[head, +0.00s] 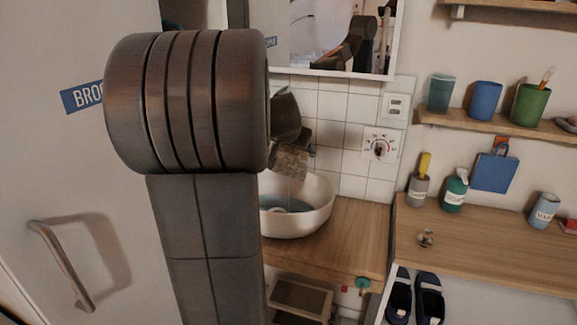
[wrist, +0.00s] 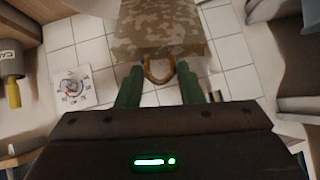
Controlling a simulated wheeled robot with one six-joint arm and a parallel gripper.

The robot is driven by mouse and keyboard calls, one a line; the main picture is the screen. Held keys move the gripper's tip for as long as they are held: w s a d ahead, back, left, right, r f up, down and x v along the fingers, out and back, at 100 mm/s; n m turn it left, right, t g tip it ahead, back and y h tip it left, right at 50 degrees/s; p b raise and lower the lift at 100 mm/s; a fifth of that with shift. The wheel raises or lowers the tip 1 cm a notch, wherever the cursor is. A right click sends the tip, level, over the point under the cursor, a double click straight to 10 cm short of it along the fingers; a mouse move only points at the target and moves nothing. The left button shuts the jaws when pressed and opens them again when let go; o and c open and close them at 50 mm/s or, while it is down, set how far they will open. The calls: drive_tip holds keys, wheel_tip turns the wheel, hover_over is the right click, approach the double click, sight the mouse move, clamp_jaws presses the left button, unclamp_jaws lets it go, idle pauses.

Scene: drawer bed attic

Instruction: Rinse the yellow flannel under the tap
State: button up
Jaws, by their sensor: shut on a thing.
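My gripper (wrist: 158,80) has two green fingers in the wrist view. It is shut on the brown loop (wrist: 158,74) of a camouflage-patterned cloth (wrist: 160,30). No plainly yellow flannel shows. In the head view the camouflage cloth (head: 290,162) hangs from my gripper just above the white basin (head: 312,212), at its back rim. I cannot tell whether it touches the rim. The basin holds bluish water (head: 285,204). My arm covers the basin's left part. I cannot make out the tap.
A dial panel (head: 380,146) and a switch (head: 396,107) sit on the tiled wall right of the basin, below a mirror (head: 335,35). The wooden counter (head: 350,235) beside the basin is clear.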

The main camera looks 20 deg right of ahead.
idle(0.4)
drive_tip(key=shift+s+d+p, duration=0.1)
drive_tip(key=shift+d+p, duration=0.25)
drive_tip(key=shift+d, duration=0.15)
drive_tip(key=shift+a, duration=0.1)
drive_tip(key=shift+a+b, duration=0.5)
drive_tip(key=shift+b, duration=0.1)
drive_tip(key=shift+d, duration=0.15)
drive_tip(key=shift+d+p, duration=0.35)
drive_tip(key=shift+d, duration=0.1)
drive_tip(key=s+a+b, duration=0.1)
drive_tip(key=s, duration=0.7)
drive_tip(key=shift+a+b, duration=0.15)
drive_tip(key=shift+b, duration=0.25)
